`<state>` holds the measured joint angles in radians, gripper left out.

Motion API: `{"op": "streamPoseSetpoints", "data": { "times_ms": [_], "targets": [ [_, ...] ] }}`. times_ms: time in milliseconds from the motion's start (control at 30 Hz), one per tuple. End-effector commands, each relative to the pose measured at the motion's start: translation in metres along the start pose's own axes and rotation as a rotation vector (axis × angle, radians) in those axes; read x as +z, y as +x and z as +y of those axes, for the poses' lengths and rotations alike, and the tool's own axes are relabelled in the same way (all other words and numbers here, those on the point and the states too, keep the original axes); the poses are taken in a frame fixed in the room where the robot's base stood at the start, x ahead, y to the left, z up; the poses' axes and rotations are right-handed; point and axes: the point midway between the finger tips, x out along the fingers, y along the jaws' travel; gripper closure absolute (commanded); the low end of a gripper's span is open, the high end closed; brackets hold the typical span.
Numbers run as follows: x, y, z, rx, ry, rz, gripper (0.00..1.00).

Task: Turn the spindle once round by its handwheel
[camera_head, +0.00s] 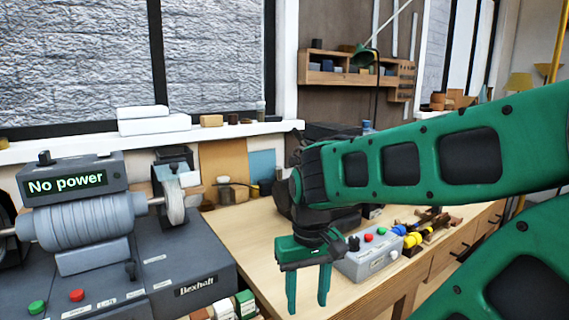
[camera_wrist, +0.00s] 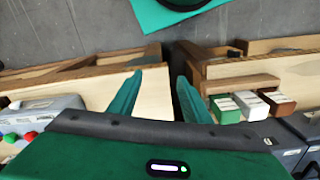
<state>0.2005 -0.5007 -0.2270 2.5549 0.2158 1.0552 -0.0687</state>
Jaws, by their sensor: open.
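The grey bench machine (camera_head: 85,235) stands at the left in the head view, with a ribbed motor body and a sign reading "No power" (camera_head: 66,184). Its spindle (camera_head: 152,202) sticks out to the right to a pale wheel (camera_head: 175,202) under a guard. A dark round part (camera_head: 7,225) is cut off at the left edge; I cannot tell whether it is the handwheel. My gripper (camera_head: 307,303) points down in front of the workbench, right of the machine and apart from it. Its green fingers are open and empty, also in the wrist view (camera_wrist: 159,78).
A grey control box (camera_head: 372,255) with coloured buttons sits on the wooden workbench (camera_head: 245,232) just right of my gripper. Yellow and blue parts (camera_head: 408,237) lie behind it. Small coloured boxes (camera_head: 245,303) stand between machine and gripper. Grey floor (camera_wrist: 60,25) shows in the wrist view.

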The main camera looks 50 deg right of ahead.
Motion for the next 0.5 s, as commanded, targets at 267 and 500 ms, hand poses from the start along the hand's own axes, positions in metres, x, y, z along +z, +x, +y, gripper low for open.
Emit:
{"op": "streamPoseSetpoints", "data": {
  "times_ms": [267, 500],
  "targets": [
    [-0.098, -0.021, 0.025, 0.157, -0.353, 0.034, 0.56],
    [-0.197, -0.053, 0.046, 0.431, -0.753, -0.009, 0.56]
  ]
}}
